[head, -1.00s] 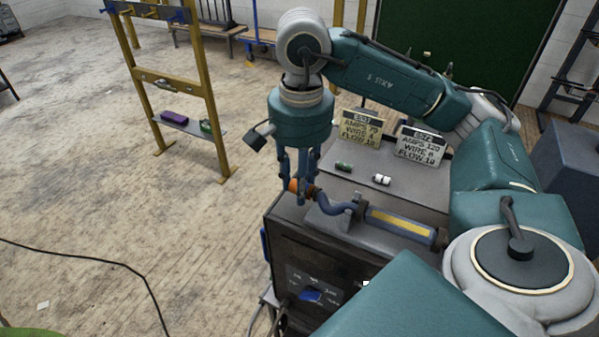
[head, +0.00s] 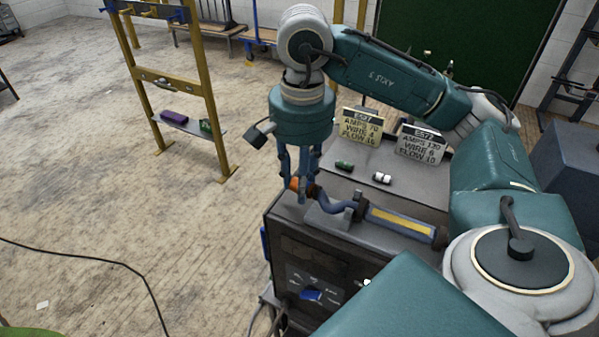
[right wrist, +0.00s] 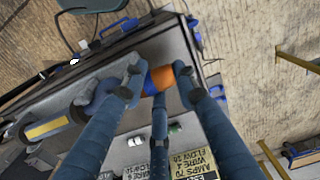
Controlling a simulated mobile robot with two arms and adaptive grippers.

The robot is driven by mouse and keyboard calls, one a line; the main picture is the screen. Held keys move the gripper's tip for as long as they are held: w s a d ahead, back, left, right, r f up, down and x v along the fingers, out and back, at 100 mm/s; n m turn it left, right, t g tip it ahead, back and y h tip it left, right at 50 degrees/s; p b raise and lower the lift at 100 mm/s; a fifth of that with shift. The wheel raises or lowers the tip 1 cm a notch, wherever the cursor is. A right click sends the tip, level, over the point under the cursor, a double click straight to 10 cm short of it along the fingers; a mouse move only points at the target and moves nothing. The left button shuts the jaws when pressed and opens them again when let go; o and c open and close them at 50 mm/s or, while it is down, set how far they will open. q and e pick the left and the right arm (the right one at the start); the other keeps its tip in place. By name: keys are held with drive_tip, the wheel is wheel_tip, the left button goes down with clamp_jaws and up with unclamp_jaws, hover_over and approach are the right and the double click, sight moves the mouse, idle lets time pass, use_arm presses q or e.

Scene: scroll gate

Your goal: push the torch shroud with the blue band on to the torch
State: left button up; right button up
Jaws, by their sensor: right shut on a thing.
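The torch (head: 335,205) lies on top of a dark welding machine, its curved blue neck pointing left and a yellow stripe along its handle. My right gripper (head: 299,190) points down at the neck's left end. It is shut on the orange torch shroud (head: 293,184), which also shows between the fingers in the right wrist view (right wrist: 161,77). A blue strip shows at the shroud's torch-side end, partly behind a finger. The shroud is in line with the neck and at its tip; the fingers hide how far it overlaps. My left gripper is not in view.
On the machine top (head: 315,170) lie a small green-banded cylinder (head: 344,165) and a white one (head: 382,178). Behind them stand a yellow sign (head: 360,128) and a white sign (head: 421,146). A yellow frame (head: 200,85) stands at the left on open floor.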

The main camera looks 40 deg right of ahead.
drive_tip(key=shift+s+d, duration=0.15)
drive_tip(key=shift+s, duration=0.25)
idle(0.3)
drive_tip(key=shift+s+d+f+b, duration=0.1)
drive_tip(key=shift+s+f+b, duration=0.2)
drive_tip(key=shift+b, duration=0.1)
idle(0.6)
drive_tip(key=o, duration=1.3)
drive_tip(key=shift+s+d+r, duration=0.1)
drive_tip(key=shift+s+d, duration=0.05)
drive_tip(key=shift+s, duration=0.1)
drive_tip(key=shift+s+d+r, duration=0.15)
drive_tip(key=shift+s, duration=0.05)
drive_tip(key=shift+w+a, duration=0.2)
drive_tip(key=shift+w, duration=0.1)
drive_tip(key=o, duration=0.6)
